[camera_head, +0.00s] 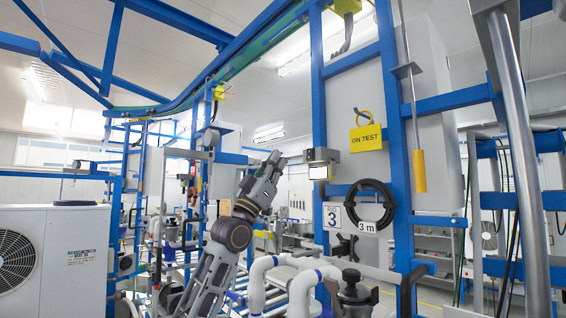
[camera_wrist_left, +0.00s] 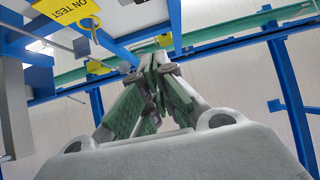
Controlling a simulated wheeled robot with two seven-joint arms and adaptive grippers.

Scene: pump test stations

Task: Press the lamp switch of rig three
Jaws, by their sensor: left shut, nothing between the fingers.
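The rig three plate (camera_head: 333,217), marked "RIG 3", hangs on the blue frame in the head view. I cannot tell for certain whether this is the lamp switch. My left arm rises from below, and its gripper end (camera_head: 272,162) is left of the box in the picture, apart from it. In the left wrist view, the left gripper's green-padded fingers (camera_wrist_left: 155,80) are shut and empty. My right gripper is not in view.
A yellow "ON TEST" tag (camera_head: 366,137) hangs on the frame; it also shows in the left wrist view (camera_wrist_left: 68,10). A black hose coil (camera_head: 370,205), a yellow hanging handle (camera_head: 419,171) and white pipes (camera_head: 303,285) are nearby. A fan unit (camera_head: 50,260) stands left.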

